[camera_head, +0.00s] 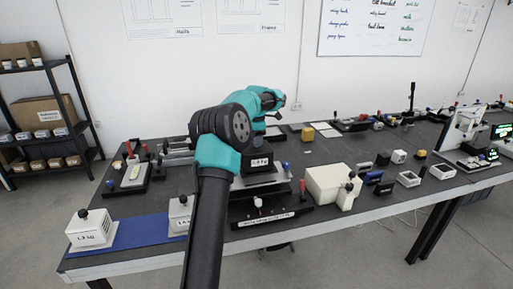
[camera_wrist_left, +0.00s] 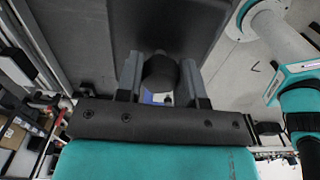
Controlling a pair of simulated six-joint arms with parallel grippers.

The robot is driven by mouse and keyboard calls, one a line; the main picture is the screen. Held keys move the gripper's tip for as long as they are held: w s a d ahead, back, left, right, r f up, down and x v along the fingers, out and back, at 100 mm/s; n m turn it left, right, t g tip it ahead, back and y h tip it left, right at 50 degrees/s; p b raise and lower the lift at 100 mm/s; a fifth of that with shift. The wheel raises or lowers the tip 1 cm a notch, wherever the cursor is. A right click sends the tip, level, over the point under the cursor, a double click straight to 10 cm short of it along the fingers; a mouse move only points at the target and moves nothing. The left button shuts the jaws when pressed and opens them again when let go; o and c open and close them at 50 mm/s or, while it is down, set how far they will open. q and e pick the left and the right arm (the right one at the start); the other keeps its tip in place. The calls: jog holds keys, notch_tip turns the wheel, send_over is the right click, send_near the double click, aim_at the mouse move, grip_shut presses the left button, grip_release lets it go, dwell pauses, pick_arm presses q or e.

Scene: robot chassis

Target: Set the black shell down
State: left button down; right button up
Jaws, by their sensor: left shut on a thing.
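The black shell (camera_head: 262,164) is a dark box with a small white label, in the middle of the table in the head view. It sits at or just above a black fixture (camera_head: 262,218) with a white label strip. In the left wrist view the shell (camera_wrist_left: 165,22) fills the top middle, and its dark round knob (camera_wrist_left: 160,72) is between the two fingers. My left gripper (camera_wrist_left: 160,80) is shut on the knob. In the head view my teal arm covers most of the gripper. I cannot tell whether the shell touches the fixture. My right gripper is out of view.
A cream box (camera_head: 328,185) stands close to the right of the fixture. White weights with black knobs (camera_head: 90,229) stand on a blue mat (camera_head: 140,232) at the front left. A black tray (camera_head: 128,180) with red handles lies behind them. Small boxes (camera_head: 409,179) crowd the right.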

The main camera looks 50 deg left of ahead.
pick_arm(q)
jog(key=shift+f, duration=1.85)
jog(key=c, duration=0.7)
grip_release()
jog(key=shift+c, duration=0.2)
jog(key=shift+r, duration=0.1)
notch_tip(320, 180, up, 12)
jog(key=shift+r, duration=0.1)
